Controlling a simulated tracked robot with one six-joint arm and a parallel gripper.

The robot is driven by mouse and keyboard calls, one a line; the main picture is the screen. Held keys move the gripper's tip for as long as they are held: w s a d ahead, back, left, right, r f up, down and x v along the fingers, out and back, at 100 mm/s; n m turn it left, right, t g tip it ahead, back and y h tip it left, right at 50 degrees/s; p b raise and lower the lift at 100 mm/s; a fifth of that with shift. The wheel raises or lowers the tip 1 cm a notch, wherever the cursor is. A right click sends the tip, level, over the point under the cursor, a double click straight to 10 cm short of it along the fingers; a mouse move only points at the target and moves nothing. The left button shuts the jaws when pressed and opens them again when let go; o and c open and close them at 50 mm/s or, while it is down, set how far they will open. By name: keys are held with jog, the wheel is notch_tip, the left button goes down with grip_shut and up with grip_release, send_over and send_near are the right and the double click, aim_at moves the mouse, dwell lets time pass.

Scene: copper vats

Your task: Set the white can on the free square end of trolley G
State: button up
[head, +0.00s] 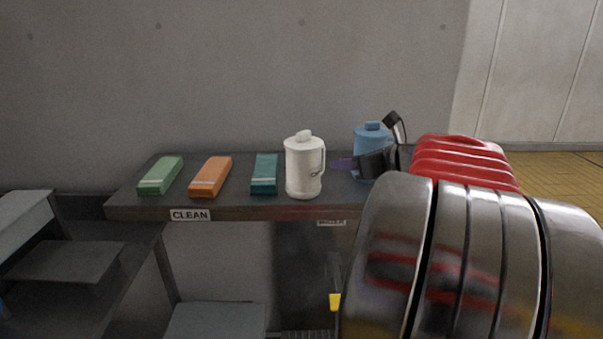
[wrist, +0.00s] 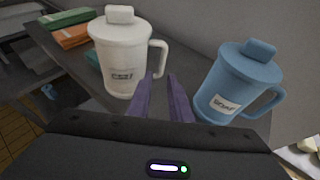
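The white can (head: 303,166) stands upright on a dark shelf (head: 225,213), with its lid on and its handle on the right. In the wrist view the white can (wrist: 122,62) is at upper left, just ahead of my fingers. My gripper (wrist: 164,88) has two purple fingers with a gap between them and nothing held. The fingers point toward the can's handle (wrist: 158,58) and appear close to it; I cannot tell whether they touch. In the head view my gripper (head: 342,164) is just right of the can. No trolley can be identified as G.
A blue can (head: 368,140) stands right of the white one, partly behind my gripper. Green (head: 161,174), orange (head: 211,176) and teal (head: 264,173) blocks lie on the shelf to the left. A "CLEAN" label (head: 190,215) is on its edge. A grey surface (head: 25,212) is at far left.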

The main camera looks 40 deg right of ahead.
aim_at(324, 162)
jog(key=shift+x, duration=2.25)
jog(key=shift+x, duration=2.6)
jog(key=shift+d+r, duration=0.15)
jog(key=shift+d, duration=0.05)
jog(key=shift+c, duration=0.6)
grip_shut()
